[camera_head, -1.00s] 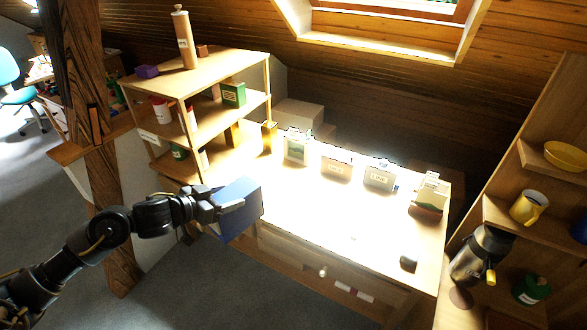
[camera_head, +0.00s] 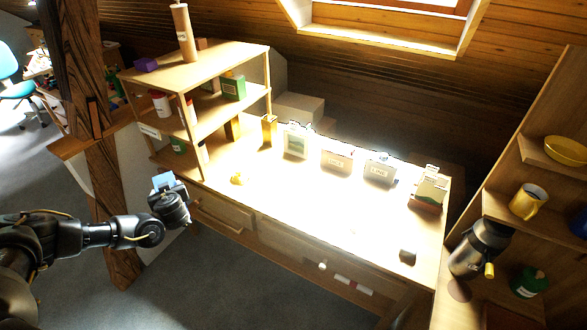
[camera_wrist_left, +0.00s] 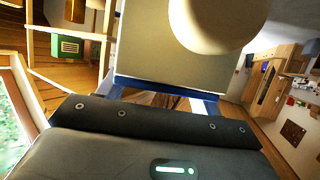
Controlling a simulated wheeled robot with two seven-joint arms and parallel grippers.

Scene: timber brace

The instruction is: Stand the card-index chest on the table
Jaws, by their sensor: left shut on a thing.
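A blue box, which looks like the card-index chest, is held in my left gripper (camera_head: 172,196). In the head view only a small light-blue part of the chest (camera_head: 163,181) shows above the gripper; the rest is hidden. In the left wrist view a grey-beige face of the chest (camera_wrist_left: 150,60) with blue edges fills the middle, and a pale round knob-like shape (camera_wrist_left: 212,15) covers its top. The gripper is shut on it, left of the table and apart from it. The table (camera_head: 320,205) is a wooden desk with drawers, brightly lit. My right gripper is not in view.
A shelf unit (camera_head: 225,58) stands at the table's left end, close to the gripper. Several labelled containers line the back, including a grey one (camera_head: 380,170). A small yellow thing (camera_head: 239,178) and a dark block (camera_head: 407,256) lie on top. The middle is clear.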

